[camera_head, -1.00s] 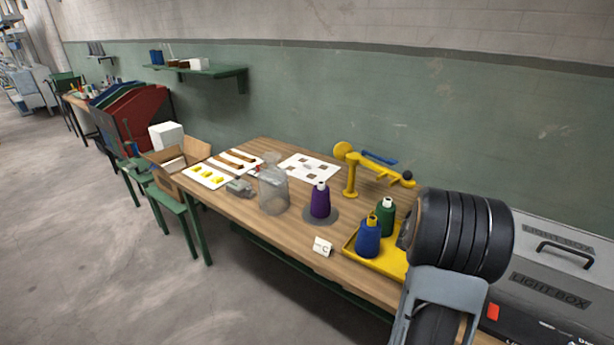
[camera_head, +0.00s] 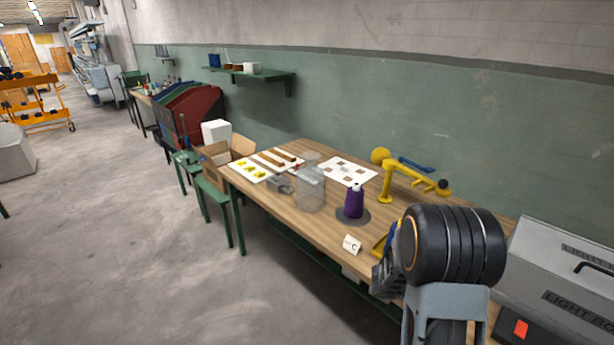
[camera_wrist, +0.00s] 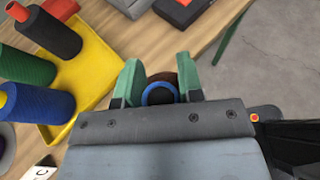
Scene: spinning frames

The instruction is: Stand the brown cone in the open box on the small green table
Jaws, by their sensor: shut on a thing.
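My gripper (camera_wrist: 160,88) shows in the wrist view with its green fingers closed on the brown cone (camera_wrist: 166,76). The cone is seen nearly end-on, with a brown rim and a blue ring; most of it is hidden by the gripper. The open cardboard box (camera_head: 243,146) shows in the head view at the far left end of the long workbench, with its flaps up. It stands on the small green table (camera_head: 211,191). In the head view my gripper is at the right, far from the box, and the cone cannot be made out there.
The long wooden bench (camera_head: 322,227) holds a purple cone (camera_head: 354,202), a clear jar (camera_head: 311,190), and a yellow stand (camera_head: 386,185). In the wrist view a yellow tray (camera_wrist: 92,87) with several cones lies left of my gripper. The floor left of the bench is clear.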

